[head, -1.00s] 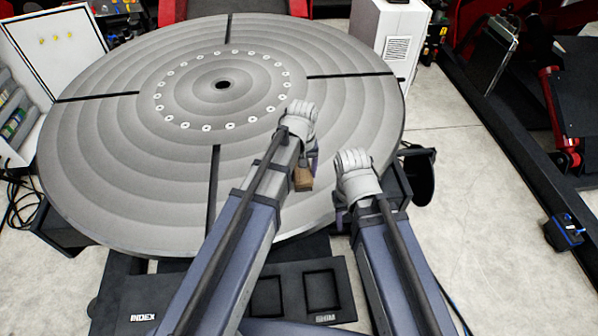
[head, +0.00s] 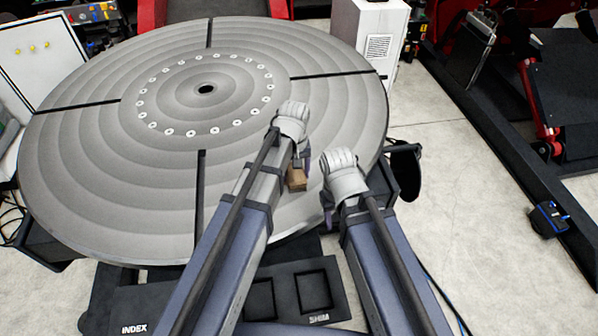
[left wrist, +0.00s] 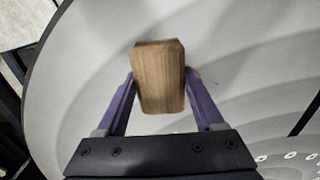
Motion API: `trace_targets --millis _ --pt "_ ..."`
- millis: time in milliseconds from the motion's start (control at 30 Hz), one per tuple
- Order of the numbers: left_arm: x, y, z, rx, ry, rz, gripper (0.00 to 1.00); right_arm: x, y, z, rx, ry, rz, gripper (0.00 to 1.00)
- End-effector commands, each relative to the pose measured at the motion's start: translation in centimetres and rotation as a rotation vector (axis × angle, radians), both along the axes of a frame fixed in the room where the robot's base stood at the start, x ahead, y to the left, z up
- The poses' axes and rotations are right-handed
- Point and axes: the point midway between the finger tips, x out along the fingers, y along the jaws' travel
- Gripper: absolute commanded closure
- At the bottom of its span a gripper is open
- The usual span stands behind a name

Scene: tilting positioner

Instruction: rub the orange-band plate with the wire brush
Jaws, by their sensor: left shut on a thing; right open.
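A wooden block (head: 297,178), apparently the back of the wire brush, is between the fingers of my left gripper (head: 300,168). In the left wrist view the wooden block (left wrist: 158,80) fills the gap between the purple fingers, and my left gripper (left wrist: 160,88) is shut on it. Its bristles are hidden. The block is over the right front part of the grey disc; I cannot tell whether it touches. My right gripper (head: 327,203) is open, near the disc's right front edge, its tips mostly hidden. I cannot make out the orange-band plate.
The large round grey disc (head: 110,170) has dark slots and a ring of bolt holes. A dark tray with INDEX and SHIM pockets (head: 314,290) lies below its front edge. A white cabinet (head: 372,35) stands behind right.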

Motion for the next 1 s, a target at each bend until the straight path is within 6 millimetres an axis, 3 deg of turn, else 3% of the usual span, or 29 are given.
trace_targets --millis 233,567,1000 --pt "-0.7 2.1 -0.2 0.001 0.0 0.002 0.75 0.0 0.0 -0.2 0.0 0.0 0.0 0.5" --pt "-0.8 2.9 -0.2 0.005 0.001 0.003 0.75 0.0 0.0 -0.2 0.0 0.0 0.0 0.5" --pt "-1.7 6.0 0.0 0.005 0.002 0.004 0.75 0.0 0.0 -0.1 0.0 0.0 0.0 0.5"
